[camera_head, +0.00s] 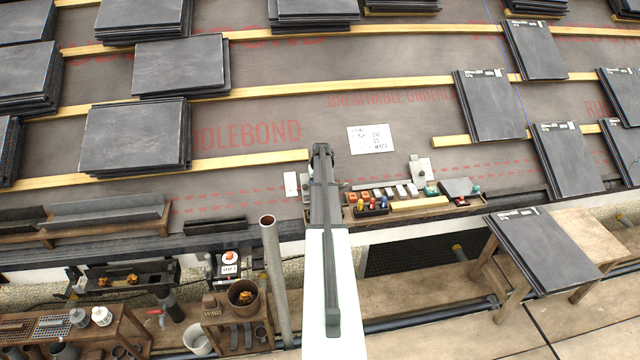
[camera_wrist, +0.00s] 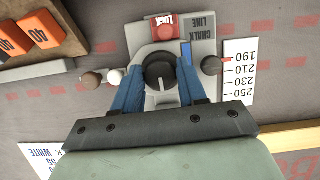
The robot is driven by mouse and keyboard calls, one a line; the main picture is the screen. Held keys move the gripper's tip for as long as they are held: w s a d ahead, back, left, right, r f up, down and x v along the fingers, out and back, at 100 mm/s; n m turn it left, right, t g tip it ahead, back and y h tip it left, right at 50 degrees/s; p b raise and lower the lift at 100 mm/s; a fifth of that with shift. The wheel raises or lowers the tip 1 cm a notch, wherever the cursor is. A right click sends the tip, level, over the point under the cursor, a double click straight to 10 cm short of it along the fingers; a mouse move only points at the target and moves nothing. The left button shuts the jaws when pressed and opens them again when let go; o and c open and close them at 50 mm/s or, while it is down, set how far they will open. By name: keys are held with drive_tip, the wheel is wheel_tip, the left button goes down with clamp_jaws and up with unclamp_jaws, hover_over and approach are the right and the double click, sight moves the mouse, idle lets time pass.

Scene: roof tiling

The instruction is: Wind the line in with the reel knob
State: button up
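The grey chalk-line box (camera_wrist: 203,32) lies under my gripper in the wrist view, with a red lock button (camera_wrist: 166,28) at its far end. A round black reel knob (camera_wrist: 160,70) sits on it. My gripper (camera_wrist: 160,76) has its two blue fingers on either side of the knob, with a narrow gap seeming to show at each side. Contact is hard to judge. In the head view my gripper (camera_head: 322,150) points down at the roof edge and mostly hides the box.
A numbered white scale card (camera_wrist: 237,75) lies beside the box. A tray of orange blocks (camera_wrist: 40,35) lies on the other side. A written note (camera_head: 370,139) lies on the underlay. Slate stacks (camera_head: 136,132) and wooden battens (camera_head: 240,165) surround the area.

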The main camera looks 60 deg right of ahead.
drive_tip(key=o, duration=0.4)
drive_tip(key=shift+c, duration=0.2)
drive_tip(key=shift+r, duration=0.1)
drive_tip(key=v, duration=1.3)
drive_tip(key=shift+r, duration=0.3)
drive_tip(key=shift+s, duration=0.1)
